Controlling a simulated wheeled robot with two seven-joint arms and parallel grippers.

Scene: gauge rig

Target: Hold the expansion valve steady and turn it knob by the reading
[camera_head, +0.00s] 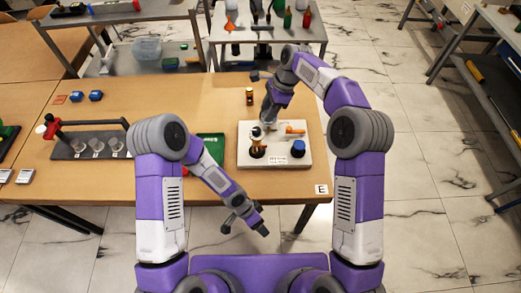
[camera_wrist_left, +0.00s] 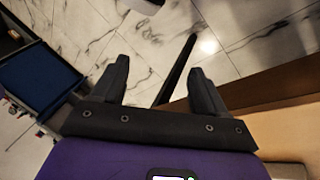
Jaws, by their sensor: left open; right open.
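A white rig board (camera_head: 243,158) lies at the table's front right. On it stands a small upright fitting with a dark base and a pale, brass-coloured upper part (camera_head: 257,143). An orange lever-like piece (camera_head: 295,130) and a blue knob (camera_head: 298,147) are to its right. I cannot tell for sure which part is the expansion valve, and no reading is legible. My right gripper (camera_head: 268,118) is open above the board's back, close to the fitting; contact is unclear. My left gripper (camera_head: 245,226) is open and empty in front of the table edge; its spread fingers show in the left wrist view (camera_wrist_left: 160,88).
A green tray (camera_head: 211,147) lies left of the board, partly behind my left arm. A dark rack with clear cups (camera_head: 95,147) stands further left. A small amber bottle (camera_head: 249,96) stands behind the board. Blue pieces (camera_head: 96,96) lie at the back left. The table's middle back is clear.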

